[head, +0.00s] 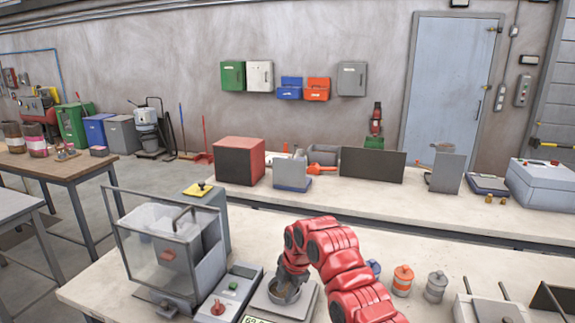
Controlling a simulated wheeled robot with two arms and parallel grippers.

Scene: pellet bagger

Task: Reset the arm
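My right arm is red and comes in from the bottom right, bent over the near bench. Its gripper (286,287) points down at a small grey metal cup (283,293) on a bench scale (300,304). The fingers are at the cup's rim or inside it. I cannot tell whether they touch it, or whether they are open or shut. The scale's green display is cut off by the bottom edge. My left gripper is not in view.
Left of the scale stand a control box (230,290) with a red knob and a clear-sided machine (140,245). Right of my arm are an orange-and-grey canister (402,281) and a grey one (435,287). A second bench (350,192) with boxes runs behind.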

